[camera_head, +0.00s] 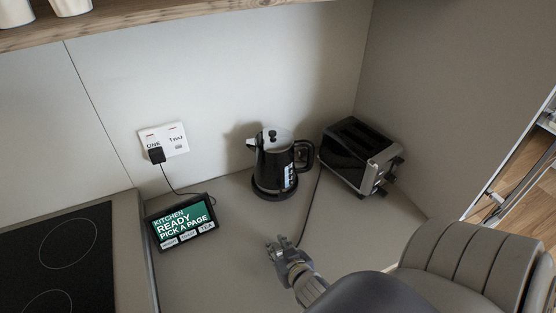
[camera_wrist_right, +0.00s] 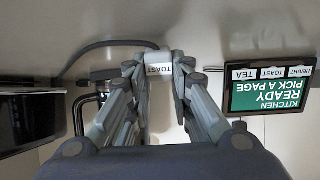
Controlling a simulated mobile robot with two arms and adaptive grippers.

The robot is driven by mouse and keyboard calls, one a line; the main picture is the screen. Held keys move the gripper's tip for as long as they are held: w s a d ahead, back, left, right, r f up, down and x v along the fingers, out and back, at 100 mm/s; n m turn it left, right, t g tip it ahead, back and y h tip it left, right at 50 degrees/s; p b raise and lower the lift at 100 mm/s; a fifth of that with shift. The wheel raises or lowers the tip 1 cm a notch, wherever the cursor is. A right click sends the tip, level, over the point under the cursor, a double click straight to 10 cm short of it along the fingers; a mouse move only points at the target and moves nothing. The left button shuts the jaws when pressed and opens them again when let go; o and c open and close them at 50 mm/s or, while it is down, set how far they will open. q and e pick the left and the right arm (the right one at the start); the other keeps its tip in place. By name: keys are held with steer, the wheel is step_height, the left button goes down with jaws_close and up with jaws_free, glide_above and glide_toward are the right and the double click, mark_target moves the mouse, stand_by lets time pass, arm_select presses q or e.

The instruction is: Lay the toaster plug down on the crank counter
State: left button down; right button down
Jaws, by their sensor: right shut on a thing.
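My right gripper (camera_head: 281,243) is over the front part of the crank counter (camera_head: 215,265), to the right of the tablet. In the right wrist view my gripper (camera_wrist_right: 160,62) is shut on the toaster plug (camera_wrist_right: 159,68), which carries a white TOAST label between the fingertips. A dark cord (camera_wrist_right: 105,45) leads away from the plug. In the head view the fingers hide most of the plug, and I cannot tell whether it touches the counter. The black and silver toaster (camera_head: 361,155) stands in the back right corner. My left gripper is not in view.
A black kettle (camera_head: 276,165) stands left of the toaster. A tablet (camera_head: 181,224) leans at the left, wired to a black plug (camera_head: 157,155) in the wall socket (camera_head: 178,138). A hob (camera_head: 60,260) is far left. Bare counter lies between tablet and gripper.

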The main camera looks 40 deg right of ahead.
steer(key=shift+f, duration=0.2)
steer(key=c, duration=1.3)
jaws_free()
steer(key=shift+c, duration=0.2)
steer(key=v, duration=1.2)
